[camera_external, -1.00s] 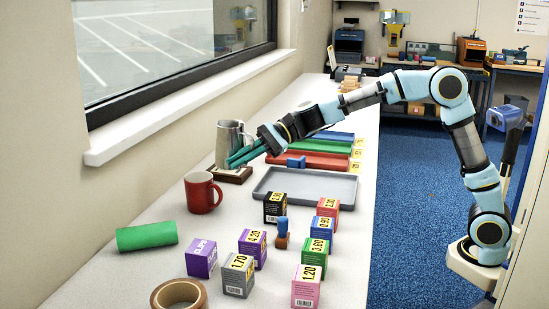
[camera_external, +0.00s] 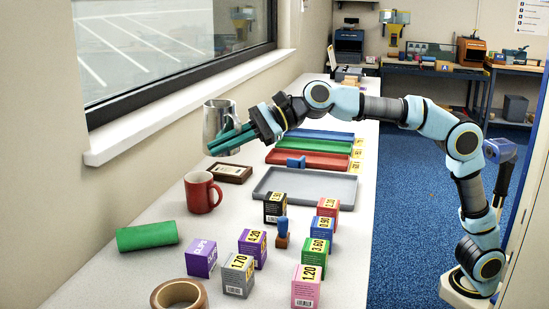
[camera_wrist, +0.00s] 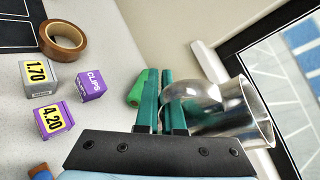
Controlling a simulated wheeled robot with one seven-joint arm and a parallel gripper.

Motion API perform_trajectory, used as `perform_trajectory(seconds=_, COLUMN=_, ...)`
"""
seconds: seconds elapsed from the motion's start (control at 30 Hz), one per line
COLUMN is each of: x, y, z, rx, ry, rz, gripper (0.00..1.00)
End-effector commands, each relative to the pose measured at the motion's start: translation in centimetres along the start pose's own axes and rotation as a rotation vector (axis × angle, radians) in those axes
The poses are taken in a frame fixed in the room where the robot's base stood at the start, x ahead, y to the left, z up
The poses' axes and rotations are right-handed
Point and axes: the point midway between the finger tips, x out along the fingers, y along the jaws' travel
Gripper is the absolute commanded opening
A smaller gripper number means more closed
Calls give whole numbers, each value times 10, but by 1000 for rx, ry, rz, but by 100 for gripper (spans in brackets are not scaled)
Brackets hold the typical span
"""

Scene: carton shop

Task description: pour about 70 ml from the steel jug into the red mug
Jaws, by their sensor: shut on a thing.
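The steel jug (camera_external: 219,118) is held in the air by my gripper (camera_external: 232,140), whose green fingers are shut on it. The jug stands about upright in the external view, above and behind the red mug. In the wrist view the jug (camera_wrist: 240,110) shows at the right, beside the fingers (camera_wrist: 160,100). I cannot see what is inside it. The red mug (camera_external: 201,193) stands upright on the counter below and slightly left of the jug, apart from it. Its inside is mostly hidden, and I do not see the mug in the wrist view.
A grey tray (camera_external: 262,190) and a red tray (camera_external: 280,157) lie to the right. A green roll (camera_external: 147,236), a tape ring (camera_external: 160,292) and several small boxes are nearer. The window sill (camera_external: 180,107) is close on the left.

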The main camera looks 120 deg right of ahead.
Motion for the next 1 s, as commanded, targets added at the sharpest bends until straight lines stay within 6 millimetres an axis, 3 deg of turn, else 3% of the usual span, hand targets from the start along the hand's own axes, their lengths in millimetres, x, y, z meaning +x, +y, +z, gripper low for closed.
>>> perform_trajectory(seconds=0.07, x=0, y=4, z=6, rx=-3, ry=-1, rz=-5, gripper=0)
perform_trajectory(seconds=0.27, x=7, y=15, z=-13, rx=3, ry=3, rz=-3, gripper=0)
perform_trajectory(seconds=0.73, x=40, y=73, z=-89, rx=9, ry=8, rz=0, gripper=0)
perform_trajectory(seconds=1.0, x=49, y=89, z=-108, rx=5, ry=5, rz=-1, gripper=0)
